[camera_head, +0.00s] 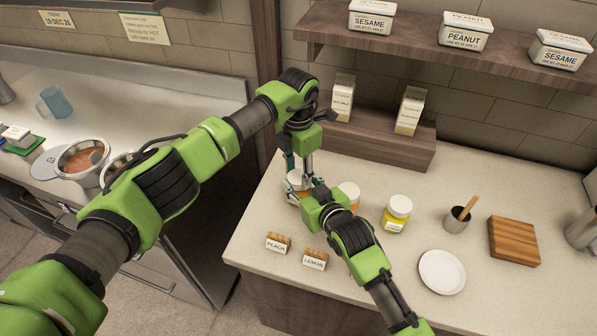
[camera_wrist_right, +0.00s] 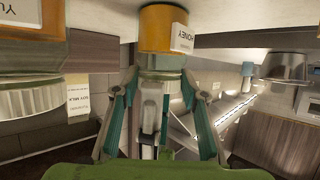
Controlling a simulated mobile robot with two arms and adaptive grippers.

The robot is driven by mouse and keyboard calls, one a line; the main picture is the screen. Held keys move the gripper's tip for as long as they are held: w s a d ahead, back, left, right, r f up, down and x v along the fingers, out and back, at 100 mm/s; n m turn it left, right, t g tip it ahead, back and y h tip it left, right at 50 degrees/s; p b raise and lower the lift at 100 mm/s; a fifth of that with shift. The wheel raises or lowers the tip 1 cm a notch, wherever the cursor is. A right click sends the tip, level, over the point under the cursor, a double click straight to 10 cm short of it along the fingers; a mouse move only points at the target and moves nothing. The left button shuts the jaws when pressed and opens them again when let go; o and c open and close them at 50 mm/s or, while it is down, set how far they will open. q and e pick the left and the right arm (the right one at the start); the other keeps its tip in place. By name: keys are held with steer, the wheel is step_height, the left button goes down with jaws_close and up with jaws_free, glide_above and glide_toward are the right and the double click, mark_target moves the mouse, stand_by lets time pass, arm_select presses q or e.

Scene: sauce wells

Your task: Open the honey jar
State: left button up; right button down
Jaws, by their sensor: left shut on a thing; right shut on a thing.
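The honey jar shows upside down in the right wrist view as an orange jar (camera_wrist_right: 160,28) with a white "HONEY" label and a pale lid end (camera_wrist_right: 160,62). In the head view its white lid (camera_head: 296,181) shows between my arms at the counter's left part; most of the jar is hidden. My left gripper (camera_head: 299,172) comes down from above and is shut on the lid. My right gripper (camera_head: 304,194) reaches in from the front right, shut on the jar; its teal fingers also show in the wrist view (camera_wrist_right: 160,85). Lid and jar look together.
An orange jar (camera_head: 349,192) and a yellow jar (camera_head: 397,213) stand close on the right. Blocks labelled peach (camera_head: 277,243) and lemon (camera_head: 315,260) sit in front. A white plate (camera_head: 442,272), a cup with a spoon (camera_head: 457,221) and a wooden board (camera_head: 514,241) stand farther right.

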arm_select(q)
steer(key=shift+s+d+f, duration=0.1)
steer(key=shift+s, duration=0.1)
arm_select(e)
steer(key=shift+s+d+f, duration=0.1)
steer(key=shift+f, duration=0.4)
arm_select(q)
steer(key=o, duration=1.2)
steer(key=shift+w, duration=0.1)
steer(key=shift+r, duration=0.25)
step_height(320, 180, up, 4)
steer(key=shift+r, duration=0.1)
arm_select(e)
steer(key=c, duration=1.2)
jaws_free()
arm_select(q)
steer(key=shift+w, duration=0.2)
arm_select(e)
steer(key=shift+w+r, duration=0.1)
steer(key=shift+w, duration=0.1)
steer(key=shift+r, duration=0.15)
